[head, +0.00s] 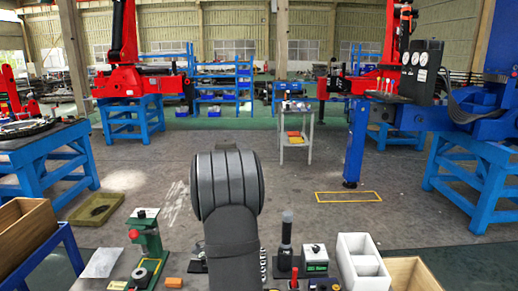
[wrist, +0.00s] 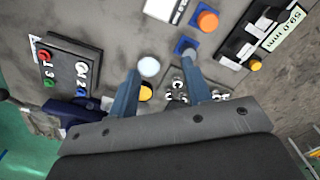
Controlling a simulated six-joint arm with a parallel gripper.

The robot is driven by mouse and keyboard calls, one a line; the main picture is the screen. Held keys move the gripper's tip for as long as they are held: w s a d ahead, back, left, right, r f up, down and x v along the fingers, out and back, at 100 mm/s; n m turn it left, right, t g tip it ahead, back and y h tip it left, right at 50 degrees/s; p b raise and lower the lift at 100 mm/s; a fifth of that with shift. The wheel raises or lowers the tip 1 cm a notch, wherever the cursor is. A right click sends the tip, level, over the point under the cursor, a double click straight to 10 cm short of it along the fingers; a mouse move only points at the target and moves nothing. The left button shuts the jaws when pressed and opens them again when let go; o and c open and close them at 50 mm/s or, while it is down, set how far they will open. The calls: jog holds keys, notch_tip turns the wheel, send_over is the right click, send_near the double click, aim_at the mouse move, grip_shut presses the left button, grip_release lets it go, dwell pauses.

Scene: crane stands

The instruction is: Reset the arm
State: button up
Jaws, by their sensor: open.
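My gripper (wrist: 162,88) shows in the wrist view with its two blue-grey fingers spread apart and nothing held between them. It points down over the grey bench (wrist: 115,25). A white disc (wrist: 149,66) and a yellow round piece (wrist: 146,93) lie below and between the fingers in the picture. My own grey arm (head: 228,190) stands up in the middle of the head view and bends over at the top. The gripper itself does not show in the head view.
A green stand (head: 148,236), a black post (head: 286,242), a green-fronted device (head: 314,262) and a white tray (head: 385,284) stand around my arm. A dark panel with coloured marks (wrist: 68,65), an orange button (wrist: 207,20) and a black labelled device (wrist: 262,28) surround the gripper.

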jog(key=s+a+f+n, duration=0.1)
jog(key=s+n, duration=0.4)
jog(key=s, duration=0.5)
jog(key=s+a+f+n, duration=0.1)
jog(key=s+a+n, duration=0.2)
jog(key=s, duration=0.7)
jog(key=shift+a+f+n, duration=0.2)
jog(key=shift+a+n, duration=0.15)
jog(key=shift+n, duration=0.85)
